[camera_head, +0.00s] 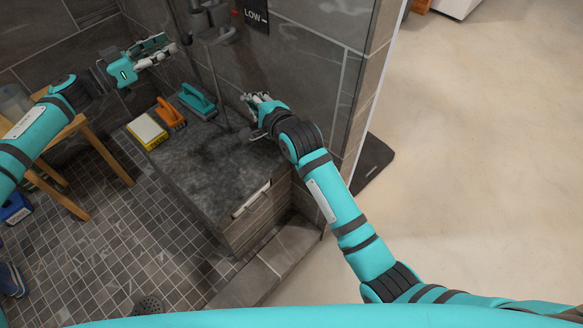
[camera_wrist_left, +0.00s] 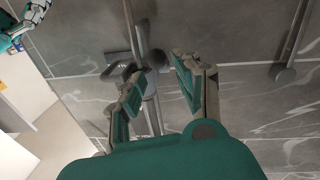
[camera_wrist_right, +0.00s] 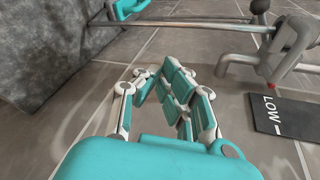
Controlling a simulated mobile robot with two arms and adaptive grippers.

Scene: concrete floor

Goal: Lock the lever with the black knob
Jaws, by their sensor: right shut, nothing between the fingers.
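A grey metal lever fixture (camera_head: 215,32) is on the tiled wall, left of the LOW sign. In the right wrist view its bent bracket (camera_wrist_right: 288,58) and a dark round knob (camera_wrist_right: 260,6) show at the upper right, the knob partly cut off. In the left wrist view a dark round part (camera_wrist_left: 156,57) shows behind the fingers; I cannot tell whether it is the knob. My left gripper (camera_head: 155,50) is open and empty, left of the fixture. My right gripper (camera_head: 258,103) is shut and empty, below the fixture and apart from it.
The stone bench (camera_head: 205,165) holds a yellow-edged sponge (camera_head: 147,131), an orange brush (camera_head: 171,113) and a teal brush (camera_head: 198,101). A wooden stool (camera_head: 92,140) stands at the left. The LOW sign (camera_wrist_right: 282,115) is on the wall. A thin vertical pipe (camera_head: 217,85) runs below the fixture.

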